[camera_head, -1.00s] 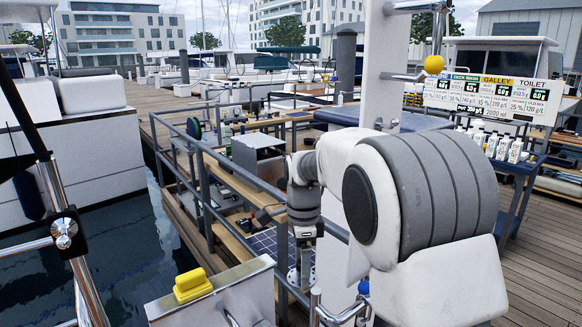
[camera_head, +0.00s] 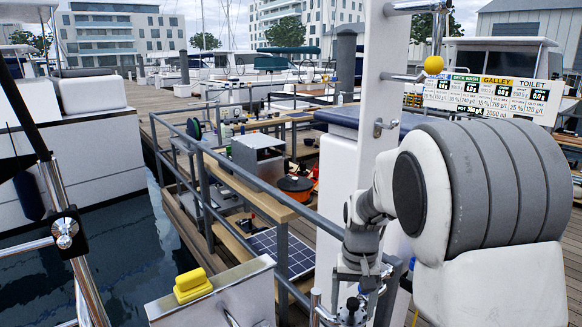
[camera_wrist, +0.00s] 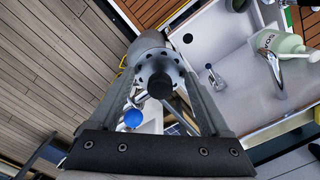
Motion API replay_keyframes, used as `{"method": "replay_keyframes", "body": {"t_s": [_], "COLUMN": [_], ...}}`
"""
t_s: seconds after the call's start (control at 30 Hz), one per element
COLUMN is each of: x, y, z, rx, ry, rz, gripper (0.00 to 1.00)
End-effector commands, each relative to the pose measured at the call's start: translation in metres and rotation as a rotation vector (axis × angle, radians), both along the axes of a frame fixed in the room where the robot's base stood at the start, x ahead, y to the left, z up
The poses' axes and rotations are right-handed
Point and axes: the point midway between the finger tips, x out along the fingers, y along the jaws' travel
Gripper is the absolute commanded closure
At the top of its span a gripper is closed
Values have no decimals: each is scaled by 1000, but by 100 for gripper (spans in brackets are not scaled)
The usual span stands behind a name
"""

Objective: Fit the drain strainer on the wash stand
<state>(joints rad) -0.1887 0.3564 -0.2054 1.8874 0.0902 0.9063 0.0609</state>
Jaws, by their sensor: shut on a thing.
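My gripper (camera_wrist: 158,98) is shut on the drain strainer (camera_wrist: 174,66), a grey round piece with a ring of holes and a dark knob in the middle. The strainer is clear of the basin in the wrist view. In the head view my gripper (camera_head: 358,287) hangs low, right of centre, with the strainer small and partly hidden below it. The wash stand's pale basin (camera_wrist: 228,88) lies to the right of my gripper in the wrist view. A dark round spot (camera_wrist: 266,40), perhaps the drain hole, shows in it.
A chrome tap (camera_wrist: 275,72) and a pale green bottle (camera_wrist: 287,43) are at the basin's right. A blue ball knob (camera_wrist: 133,118) is close to my gripper's left finger. In the head view a yellow sponge (camera_head: 192,287) sits on a steel ledge, and a white post (camera_head: 362,120) stands behind my arm.

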Motion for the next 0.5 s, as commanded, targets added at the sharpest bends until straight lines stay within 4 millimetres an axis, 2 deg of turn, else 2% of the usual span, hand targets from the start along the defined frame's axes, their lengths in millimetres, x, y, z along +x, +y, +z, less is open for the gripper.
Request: {"method": "replay_keyframes", "body": {"t_s": [0.2, 0.5], "x": [-6, -6], "y": [-8, -9], "z": [-5, -5], "rx": [0, 0], "ry": [0, 0], "rz": [109, 122], "gripper": [83, 83]}}
